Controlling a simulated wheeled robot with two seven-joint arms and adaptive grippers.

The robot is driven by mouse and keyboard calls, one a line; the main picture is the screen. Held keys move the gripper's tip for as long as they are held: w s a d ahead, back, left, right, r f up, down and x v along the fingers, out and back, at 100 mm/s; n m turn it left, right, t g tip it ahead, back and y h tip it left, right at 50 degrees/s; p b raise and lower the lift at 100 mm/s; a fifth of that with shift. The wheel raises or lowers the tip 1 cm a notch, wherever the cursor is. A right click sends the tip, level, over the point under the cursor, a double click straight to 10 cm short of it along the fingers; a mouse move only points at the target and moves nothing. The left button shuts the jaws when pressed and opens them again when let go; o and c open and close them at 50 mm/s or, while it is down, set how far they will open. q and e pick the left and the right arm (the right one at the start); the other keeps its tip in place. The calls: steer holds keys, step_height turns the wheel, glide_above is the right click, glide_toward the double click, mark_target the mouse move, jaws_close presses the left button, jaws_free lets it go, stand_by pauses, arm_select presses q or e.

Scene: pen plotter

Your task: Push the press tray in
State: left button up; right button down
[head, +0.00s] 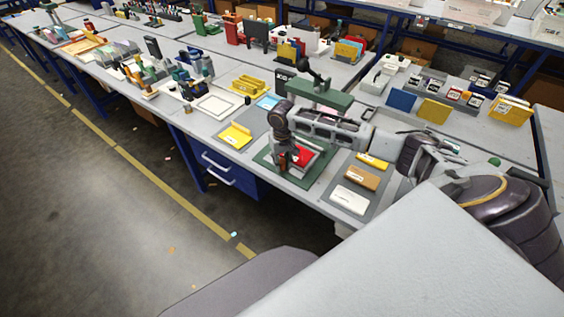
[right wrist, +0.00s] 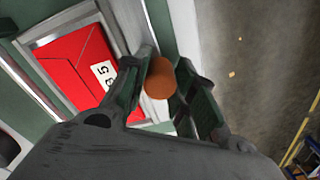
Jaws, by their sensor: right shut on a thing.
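The press (head: 325,95) is dark green, with a flat green base (head: 262,160) on the table near my right arm. Its press tray shows as a grey metal frame (right wrist: 58,33) in the right wrist view. A red envelope-like piece (head: 304,155) with a white number label lies in the tray; it also shows in the right wrist view (right wrist: 75,62). A round brown-orange knob (right wrist: 160,78) is at the tray's outer side. My right gripper (right wrist: 165,75) is shut on this knob, one finger on each side. My left gripper is not in view.
A grey mat with a yellow, a brown and a white pack (head: 351,199) lies right of the press. A yellow pack (head: 235,134) lies to its left. A blue drawer unit (head: 222,170) is under the table edge. The floor in front is mostly clear.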

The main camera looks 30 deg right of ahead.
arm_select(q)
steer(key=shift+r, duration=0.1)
arm_select(e)
steer(key=shift+d, duration=0.15)
steer(key=shift+w+d+r+p, duration=0.1)
steer(key=shift+w+d+p, duration=0.2)
steer(key=shift+d+p, duration=0.25)
steer(key=d, duration=0.1)
steer(key=w+d+p, duration=0.1)
steer(key=d, duration=0.1)
steer(key=w+d, duration=0.1)
steer(key=d, duration=0.1)
steer(key=shift+w+d+p, duration=0.15)
steer(key=shift+p, duration=0.2)
steer(key=shift+w+d, duration=0.15)
steer(key=shift+d, duration=0.3)
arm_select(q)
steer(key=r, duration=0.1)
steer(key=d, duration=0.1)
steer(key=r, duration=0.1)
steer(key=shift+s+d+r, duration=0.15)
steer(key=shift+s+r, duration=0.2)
arm_select(e)
steer(key=c, duration=1.1)
jaws_free()
steer(key=shift+c, duration=0.2)
steer(key=shift+a, duration=0.1)
